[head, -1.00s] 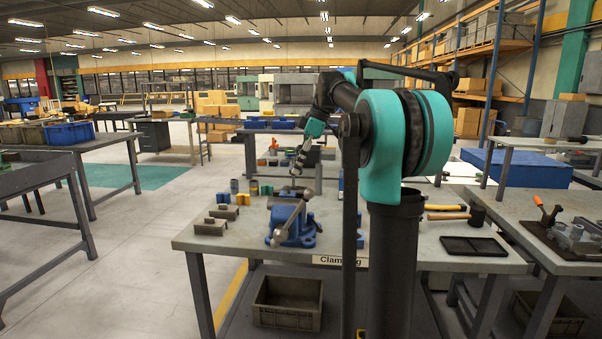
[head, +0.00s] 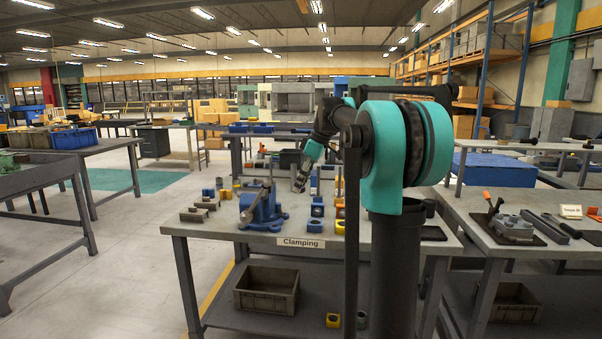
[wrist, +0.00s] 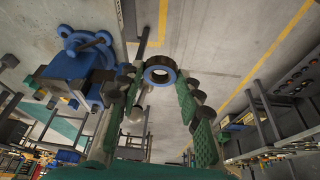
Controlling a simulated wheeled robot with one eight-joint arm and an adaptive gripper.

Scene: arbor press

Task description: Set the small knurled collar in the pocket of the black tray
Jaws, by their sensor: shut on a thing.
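The small collar (wrist: 148,75) is a dark ring with a bluish inner rim, held at the fingertips in the wrist view. My gripper (wrist: 161,80) is shut on it, with a green-padded finger on each side. In the head view my gripper (head: 300,184) hangs above the clamping bench, just right of the blue vise (head: 262,208); the collar is too small to make out there. A dark flat piece, which looks like the black tray (head: 434,234), shows at the bench's right, mostly hidden behind my arm. Its pocket cannot be seen.
Blue blocks (head: 317,210) and orange and yellow pieces stand right of the vise. Grey blocks (head: 195,214) lie to its left. A grey crate (head: 267,288) sits on the lower shelf. Another bench (head: 490,250) with a clamp fixture adjoins at right.

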